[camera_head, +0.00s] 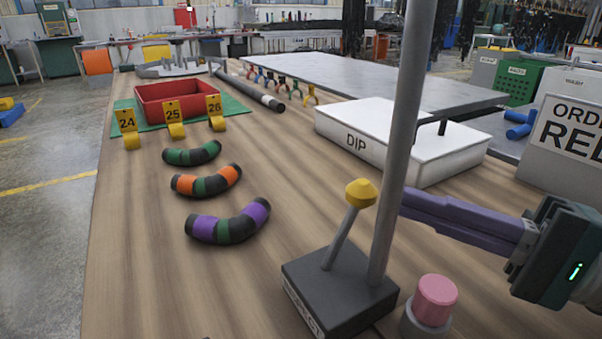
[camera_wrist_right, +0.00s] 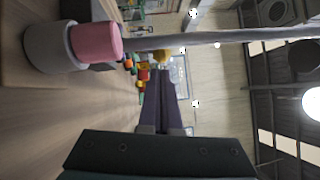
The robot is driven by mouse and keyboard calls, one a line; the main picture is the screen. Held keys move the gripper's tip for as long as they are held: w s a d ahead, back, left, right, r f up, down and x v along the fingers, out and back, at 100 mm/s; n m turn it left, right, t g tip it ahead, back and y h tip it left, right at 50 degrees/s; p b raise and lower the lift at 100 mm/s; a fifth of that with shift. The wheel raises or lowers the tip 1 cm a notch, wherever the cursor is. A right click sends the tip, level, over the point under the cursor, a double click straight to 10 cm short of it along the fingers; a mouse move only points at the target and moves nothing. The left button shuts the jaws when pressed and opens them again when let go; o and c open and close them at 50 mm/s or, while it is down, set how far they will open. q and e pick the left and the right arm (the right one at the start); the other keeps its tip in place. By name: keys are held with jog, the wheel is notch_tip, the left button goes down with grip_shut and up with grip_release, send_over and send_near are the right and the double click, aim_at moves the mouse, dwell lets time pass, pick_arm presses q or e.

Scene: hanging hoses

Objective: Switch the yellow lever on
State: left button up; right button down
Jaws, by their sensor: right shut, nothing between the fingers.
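The yellow lever (camera_head: 360,192) has a faceted yellow knob on a grey rod, which rises from a dark base block and leans right toward a tall grey pole. In the right wrist view its yellow knob (camera_wrist_right: 162,56) shows just beyond the fingertips. My right gripper (camera_head: 408,200) has purple fingers, shut and empty, pointing left. Their tips come close to the pole at about the knob's height; the pole may hide their very ends. The fingers also show in the wrist view (camera_wrist_right: 157,75). I cannot tell whether they touch the knob. My left gripper is not in view.
The grey pole (camera_head: 408,110) stands on the base block (camera_head: 340,290) between knob and gripper. A pink button (camera_head: 436,298) is beside the block. A white DIP box (camera_head: 350,140) lies behind. Hose pieces (camera_head: 229,223) and a red tray (camera_head: 160,100) are left; the front-left table is clear.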

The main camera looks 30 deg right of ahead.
aim_at(376, 190)
jog(key=shift+x, duration=0.85)
jog(key=a+r+n+g+h+p, duration=0.1)
jog(key=a+r+n+p, duration=0.1)
jog(key=p, duration=0.4)
jog(key=shift+s+f+n, duration=0.1)
jog(key=shift+f+n, duration=0.1)
jog(key=shift+n, duration=0.1)
